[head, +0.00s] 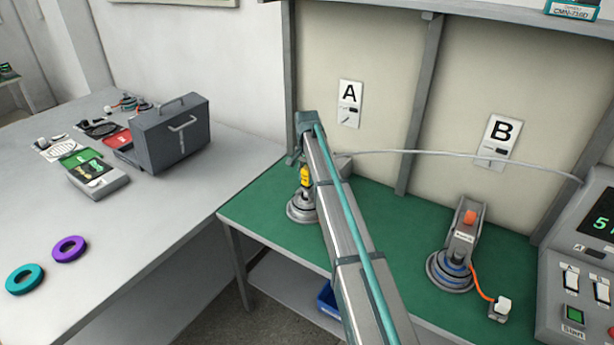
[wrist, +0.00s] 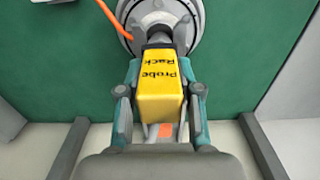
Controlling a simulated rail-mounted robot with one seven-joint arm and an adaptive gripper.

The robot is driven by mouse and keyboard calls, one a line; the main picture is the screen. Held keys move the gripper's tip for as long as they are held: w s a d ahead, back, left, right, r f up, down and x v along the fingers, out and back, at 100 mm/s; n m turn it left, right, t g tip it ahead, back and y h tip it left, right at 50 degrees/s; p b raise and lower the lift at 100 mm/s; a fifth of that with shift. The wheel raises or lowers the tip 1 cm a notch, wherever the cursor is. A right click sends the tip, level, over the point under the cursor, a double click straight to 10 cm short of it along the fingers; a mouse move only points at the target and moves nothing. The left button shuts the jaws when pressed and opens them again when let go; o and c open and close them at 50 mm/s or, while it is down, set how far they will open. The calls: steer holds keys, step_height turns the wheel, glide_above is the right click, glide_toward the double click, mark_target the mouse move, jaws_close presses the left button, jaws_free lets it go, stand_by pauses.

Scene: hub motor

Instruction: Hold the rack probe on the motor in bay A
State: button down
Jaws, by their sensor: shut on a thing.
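The rack probe is a yellow block lettered "Probe Rack" (wrist: 159,92) in the wrist view. It shows as a small yellow patch in the head view (head: 305,177). My gripper (wrist: 160,75) is shut on it, one finger on each side. The motor in bay A (head: 299,207) is a round grey disc on the green bench, below the A sign (head: 349,93). The probe's dark tip is over the motor (wrist: 163,16) in the wrist view. I cannot tell whether it touches. My arm hides part of the bay A motor in the head view.
In bay B a second motor (head: 452,272) carries a grey clamp with an orange part. A grey console (head: 585,270) stands at the right. A grey cable runs across the back panel. A toolbox (head: 172,137) and two rings lie on the left table.

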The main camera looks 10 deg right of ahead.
mark_target(307, 168)
steer(key=shift+f, duration=0.45)
steer(key=shift+r, duration=0.1)
stand_by(1.0)
steer(key=shift+r+p, duration=1.35)
steer(key=shift+r, duration=1.6)
